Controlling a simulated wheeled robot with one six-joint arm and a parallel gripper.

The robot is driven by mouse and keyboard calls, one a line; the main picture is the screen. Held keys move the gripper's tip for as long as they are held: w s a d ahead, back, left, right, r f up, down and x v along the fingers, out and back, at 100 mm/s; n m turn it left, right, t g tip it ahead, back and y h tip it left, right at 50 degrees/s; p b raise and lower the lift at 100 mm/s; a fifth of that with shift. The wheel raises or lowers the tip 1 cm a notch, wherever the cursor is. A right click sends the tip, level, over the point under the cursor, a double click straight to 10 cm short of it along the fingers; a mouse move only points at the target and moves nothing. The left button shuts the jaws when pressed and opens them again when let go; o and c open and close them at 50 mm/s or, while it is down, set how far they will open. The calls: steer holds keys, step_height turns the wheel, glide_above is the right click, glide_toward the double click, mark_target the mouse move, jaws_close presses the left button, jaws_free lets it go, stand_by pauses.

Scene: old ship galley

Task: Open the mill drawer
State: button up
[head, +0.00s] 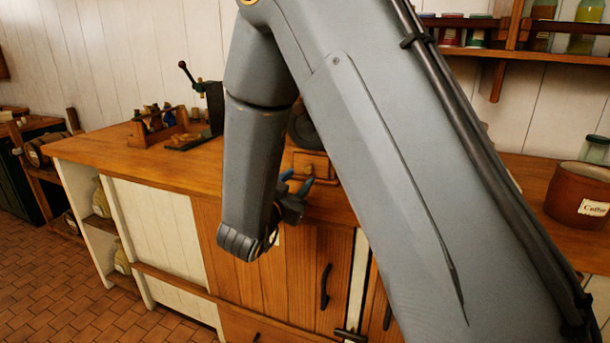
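The mill (316,160) is a wooden box on the counter, with a dark rounded part above it, seen in the gap between my arm links. Its front, with what looks like a drawer with a small knob, faces the counter's front edge. My arm hides much of the mill, and I cannot tell whether the drawer stands out at all. My gripper (296,184) is at the counter's front edge, just in front of and below the mill. Its two bluish fingertips look spread apart with nothing between them. I cannot see it touching the drawer.
The wooden counter (100,147) holds a rack of small bottles (158,124) and a dark lever device (205,108) on the left. A brown coffee canister (577,195) and a jar (594,150) stand on the right. Cabinet doors with dark handles (325,286) are below.

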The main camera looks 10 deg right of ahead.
mark_target(307, 170)
steer(key=shift+x, duration=2.8)
steer(key=shift+s, duration=0.1)
jaws_close()
